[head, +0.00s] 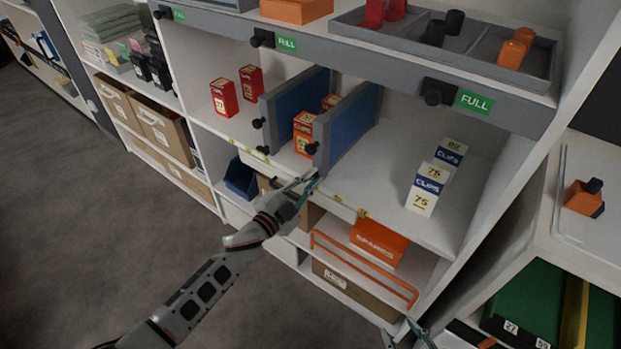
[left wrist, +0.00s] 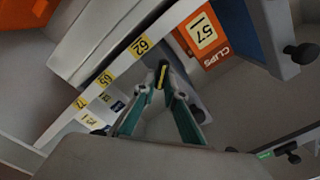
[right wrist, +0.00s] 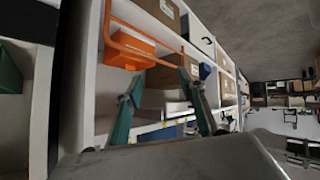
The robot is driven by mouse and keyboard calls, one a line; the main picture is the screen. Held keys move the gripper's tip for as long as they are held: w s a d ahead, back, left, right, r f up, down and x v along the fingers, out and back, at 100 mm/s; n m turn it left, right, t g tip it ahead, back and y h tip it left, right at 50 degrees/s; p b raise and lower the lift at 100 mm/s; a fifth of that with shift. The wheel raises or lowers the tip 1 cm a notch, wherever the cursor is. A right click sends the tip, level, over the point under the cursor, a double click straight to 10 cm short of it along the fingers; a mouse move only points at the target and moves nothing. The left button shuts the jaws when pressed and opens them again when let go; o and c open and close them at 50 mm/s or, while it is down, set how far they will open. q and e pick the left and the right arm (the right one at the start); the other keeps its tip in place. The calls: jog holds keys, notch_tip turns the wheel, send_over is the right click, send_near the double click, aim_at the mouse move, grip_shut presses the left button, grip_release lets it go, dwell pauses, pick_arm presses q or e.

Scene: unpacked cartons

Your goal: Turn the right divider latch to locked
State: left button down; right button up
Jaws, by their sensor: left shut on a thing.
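The right divider (head: 347,130) is a blue panel with a grey front edge, standing upright on the middle shelf. A black knob (head: 312,148) sticks out from its front edge. My left gripper (head: 310,181) is at the foot of this divider, at the shelf's front edge. In the left wrist view its teal fingers (left wrist: 163,84) are closed around a small black and yellow piece (left wrist: 162,73), apparently the right divider latch. The fingers hide much of it, so its setting is unclear. My right gripper (right wrist: 163,95) is open and empty, low in front of the shelves.
The left divider (head: 290,105) stands beside it, with orange clip boxes (head: 302,133) between the two. Red boxes (head: 224,97) stand left, white-blue boxes (head: 427,188) right. An orange rail (head: 362,268) and orange bin (head: 379,243) are below. A grey ledge (head: 380,70) overhangs above.

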pick_arm(q)
jog(key=m, duration=0.3)
jog(key=f+m+b, duration=0.1)
jog(key=m, duration=0.2)
jog(key=shift+s, duration=0.1)
jog(key=shift+m, duration=0.8)
jog(key=shift+r, duration=0.1)
jog(key=c, duration=2.1)
grip_release()
jog(key=v, duration=1.2)
